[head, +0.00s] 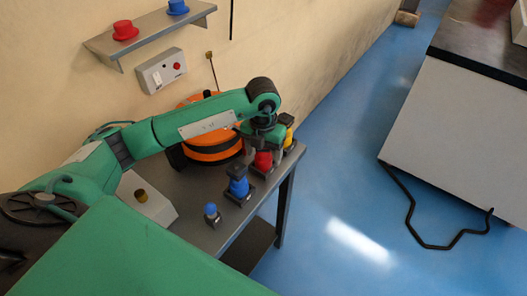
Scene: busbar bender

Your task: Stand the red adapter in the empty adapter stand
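The red adapter (263,160) is near the right front edge of the metal table, with a dark stand base at its foot. My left gripper (263,148) points down right over the red adapter, with its fingers at either side of the adapter's top. Whether the fingers press on it is too small to tell. A blue adapter (238,186) stands upright in a dark stand, nearer to me. A yellow adapter (287,121) shows behind my gripper, partly hidden by it. I cannot make out a clearly empty stand. My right gripper is not in view.
A small blue-topped piece (211,211) stands at the table's near edge. An orange and black round machine (212,150) is behind the arm. A wall shelf (150,37) holds a red and a blue hat-shaped piece. Blue floor (335,190) is open to the right.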

